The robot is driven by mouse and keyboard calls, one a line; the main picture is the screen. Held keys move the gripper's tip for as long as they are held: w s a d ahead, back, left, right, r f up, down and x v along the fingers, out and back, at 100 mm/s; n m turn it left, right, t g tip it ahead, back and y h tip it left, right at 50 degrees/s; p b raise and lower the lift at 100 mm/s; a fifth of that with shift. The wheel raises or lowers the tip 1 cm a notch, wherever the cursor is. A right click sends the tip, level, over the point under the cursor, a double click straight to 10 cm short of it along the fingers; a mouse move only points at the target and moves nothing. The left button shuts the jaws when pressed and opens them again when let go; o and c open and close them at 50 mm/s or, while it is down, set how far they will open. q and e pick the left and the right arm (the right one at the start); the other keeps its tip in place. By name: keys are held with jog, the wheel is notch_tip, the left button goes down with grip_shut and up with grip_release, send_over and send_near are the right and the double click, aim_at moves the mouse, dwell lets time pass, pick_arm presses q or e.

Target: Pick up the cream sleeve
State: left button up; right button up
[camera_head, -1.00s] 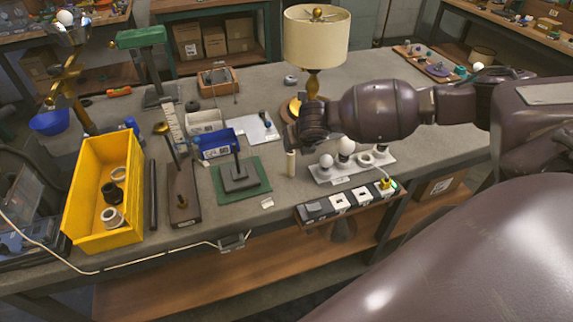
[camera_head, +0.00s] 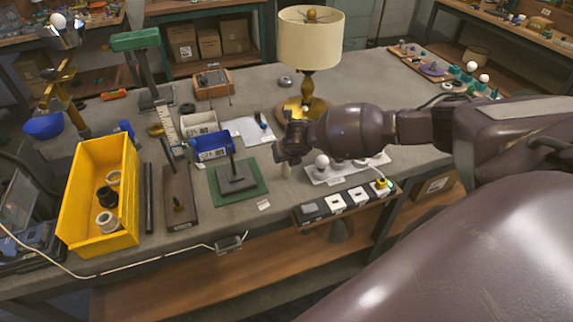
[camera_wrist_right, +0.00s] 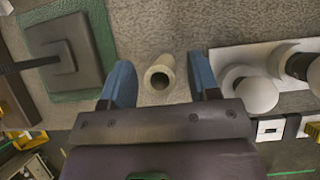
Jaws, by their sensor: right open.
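The cream sleeve (camera_wrist_right: 160,75) is a hollow tube standing upright on the bench, its open top end facing the right wrist camera. In the head view only its lower part (camera_head: 286,172) shows below my right gripper (camera_head: 284,158); the rest is hidden. In the right wrist view the blue fingers of my right gripper (camera_wrist_right: 162,80) are open. The sleeve appears between them, with a gap on each side. How far the fingertips are above or around it cannot be told. My left gripper is not in view.
A green mat (camera_head: 256,191) with a grey stand is left of the sleeve. A white bulb holder (camera_head: 318,179) is close on its right. A switch strip (camera_head: 310,210) runs along the front edge. A lamp (camera_head: 308,80) stands behind. A yellow bin (camera_head: 117,240) is far left.

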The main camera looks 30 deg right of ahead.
jog(key=shift+x, duration=1)
jog(key=shift+r, duration=0.1)
jog(key=shift+c, duration=0.2)
jog(key=c, duration=1)
jog(key=shift+o, duration=0.2)
